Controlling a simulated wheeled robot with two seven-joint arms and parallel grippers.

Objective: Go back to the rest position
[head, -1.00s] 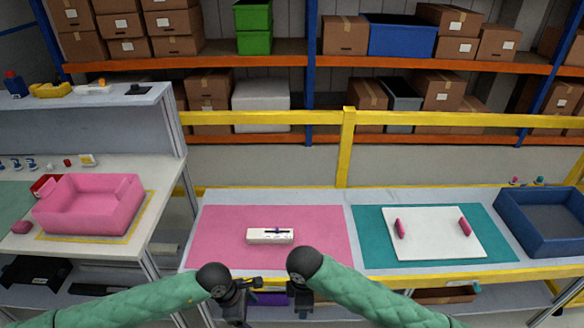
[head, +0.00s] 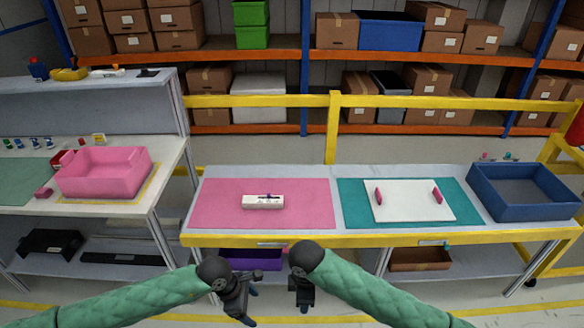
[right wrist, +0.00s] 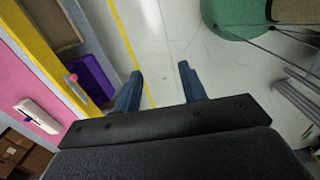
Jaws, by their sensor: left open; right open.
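My left gripper (head: 247,306) is in the head view at the bottom centre, in front of the workbench, empty and open. My right gripper (head: 304,300) is just to its right, pointing down. In the right wrist view its two blue fingers (right wrist: 158,92) are apart with only floor between them. A white dashboard module (head: 263,202) with a dark slot and a small purple part lies on the pink mat (head: 215,215), beyond both grippers and touching neither. It also shows at the left of the right wrist view (right wrist: 38,116).
The workbench edge (head: 340,239) is yellow. A white board with pink handles (head: 408,207) lies on a teal mat; a blue bin (head: 522,188) stands at right. A pink bin (head: 105,172) sits on the left table. Purple (head: 250,260) and brown bins are on the lower shelf. Floor shows in front.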

